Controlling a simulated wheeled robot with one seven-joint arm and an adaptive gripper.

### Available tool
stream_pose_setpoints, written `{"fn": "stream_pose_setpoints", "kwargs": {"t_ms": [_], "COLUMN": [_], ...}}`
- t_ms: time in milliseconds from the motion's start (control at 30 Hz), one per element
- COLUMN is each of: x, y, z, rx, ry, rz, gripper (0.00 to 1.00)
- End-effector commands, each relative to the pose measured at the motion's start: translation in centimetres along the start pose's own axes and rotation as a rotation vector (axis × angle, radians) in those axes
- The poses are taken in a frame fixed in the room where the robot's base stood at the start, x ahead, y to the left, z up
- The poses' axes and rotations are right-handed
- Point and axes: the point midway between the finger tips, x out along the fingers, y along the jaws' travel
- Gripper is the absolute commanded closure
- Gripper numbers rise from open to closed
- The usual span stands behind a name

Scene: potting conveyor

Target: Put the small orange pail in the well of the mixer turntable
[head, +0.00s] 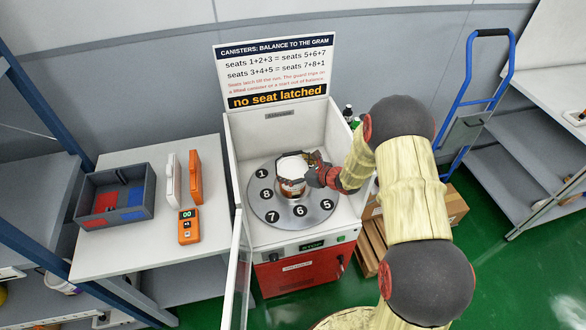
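The mixer turntable (259,208) is a round grey plate inside a white open-topped cabinet, with black numbered seats near its rim. A small pail (291,183) with a white top and orange-brown side is at the middle of the plate. It looks roughly upright. The well under it is hidden, so I cannot tell whether the pail sits in it or is held above it. My gripper (311,170), red and black, reaches in from the right and its fingers are at the pail's right side. Whether they are closed on it is not clear.
A side table (130,250) at left bears a grey bin (92,207) with red and blue compartments, a white and an orange upright slab (195,178), and an orange scale (188,228). The cabinet's clear door (236,275) stands open. A sign (277,72) reads "no seat latched".

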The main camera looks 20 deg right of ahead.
Motion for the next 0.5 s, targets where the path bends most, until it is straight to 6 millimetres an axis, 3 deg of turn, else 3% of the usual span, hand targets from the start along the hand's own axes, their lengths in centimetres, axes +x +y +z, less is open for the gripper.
{"fn": "stream_pose_setpoints", "kwargs": {"t_ms": [400,500], "x": [-0.2,-1.4], "y": [0.0,-0.1], "z": [0.3,0.5], "rx": [0.0,0.0], "ry": [0.0,-0.001], "rz": [0.0,-0.002], "gripper": [0.0,0.0]}}
